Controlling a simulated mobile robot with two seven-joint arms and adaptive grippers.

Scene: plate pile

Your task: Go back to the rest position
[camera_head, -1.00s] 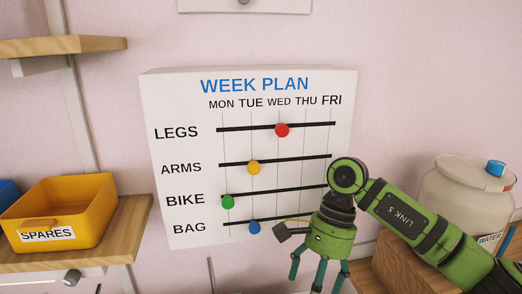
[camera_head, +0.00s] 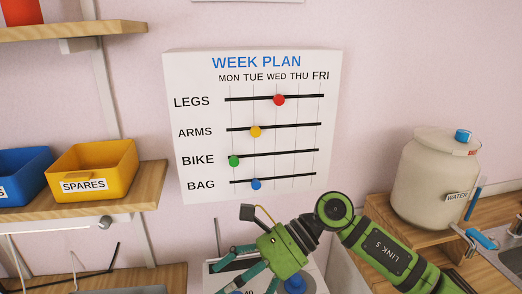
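My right gripper (camera_head: 222,278) is low in the middle of the head view, at the end of my green arm that comes in from the right. Its teal fingers point down and left, spread apart with nothing seen between them. The white WEEK PLAN board (camera_head: 180,140) is on the wall above it, clear of the gripper. Its red bead (camera_head: 279,100) is at WED, the yellow bead (camera_head: 255,131) and blue bead (camera_head: 256,184) are near TUE, and the green bead (camera_head: 234,161) is near MON. My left gripper is out of view.
A yellow SPARES bin (camera_head: 105,163) and a blue bin (camera_head: 22,168) stand on a wooden shelf (camera_head: 130,193) at left. A WATER jar (camera_head: 432,180) stands at right near a tap (camera_head: 470,238). A white object lies below my gripper.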

